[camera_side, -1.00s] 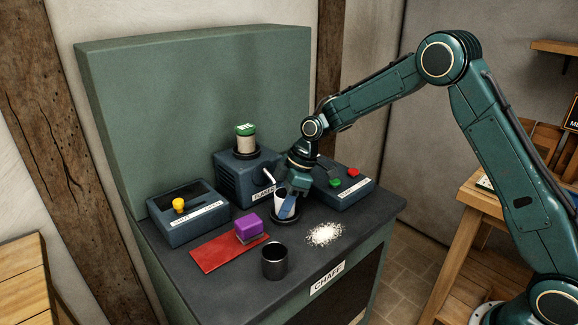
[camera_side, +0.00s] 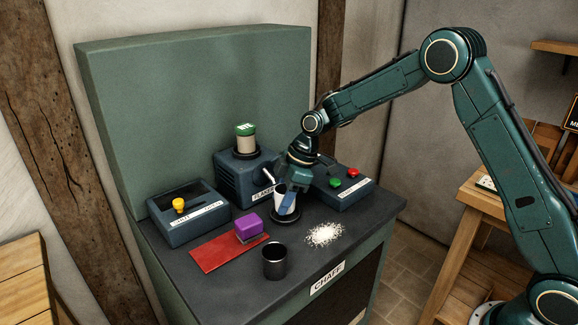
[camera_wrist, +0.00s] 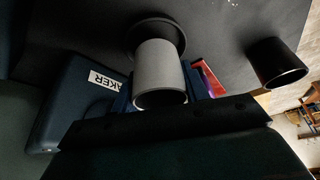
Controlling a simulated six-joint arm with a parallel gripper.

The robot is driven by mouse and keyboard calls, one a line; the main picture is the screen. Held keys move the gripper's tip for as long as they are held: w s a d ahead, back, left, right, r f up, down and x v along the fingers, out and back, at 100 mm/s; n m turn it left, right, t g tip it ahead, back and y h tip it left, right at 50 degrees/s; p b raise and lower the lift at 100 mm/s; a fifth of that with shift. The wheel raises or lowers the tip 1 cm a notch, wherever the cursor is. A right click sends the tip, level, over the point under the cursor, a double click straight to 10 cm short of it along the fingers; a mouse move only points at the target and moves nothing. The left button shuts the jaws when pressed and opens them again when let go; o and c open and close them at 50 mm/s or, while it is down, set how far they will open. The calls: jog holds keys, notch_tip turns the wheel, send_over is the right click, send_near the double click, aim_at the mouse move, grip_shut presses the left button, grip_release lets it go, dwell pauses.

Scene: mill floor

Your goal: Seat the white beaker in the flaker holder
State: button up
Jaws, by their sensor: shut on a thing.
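The white beaker (camera_side: 279,198) is upright or nearly so in front of the flaker (camera_side: 240,178). My gripper (camera_side: 291,196) is shut on it, with blue fingers at its sides. The flaker holder, a round black base (camera_side: 286,221), lies directly below the beaker. In the wrist view the beaker (camera_wrist: 160,72) points its open rim towards the camera, and its far end overlaps the black holder disc (camera_wrist: 157,26). I cannot tell whether the beaker's bottom touches the holder, as the fingers hide part of it.
A dark cup (camera_side: 274,262) stands at the front beside a pile of white flakes (camera_side: 324,235). A box with green and red buttons (camera_side: 345,188) is to the right. A yellow-knobbed box (camera_side: 187,214) is left.

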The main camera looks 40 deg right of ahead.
jog(key=shift+f, duration=0.8)
dwell(0.8)
jog(key=shift+r, duration=0.85)
jog(key=shift+f, duration=0.8)
dwell(1.3)
jog(key=o, duration=0.8)
jog(key=shift+c, duration=0.2)
jog(key=v, duration=1.1)
dwell(0.5)
jog(key=shift+d, duration=0.1)
dwell(0.3)
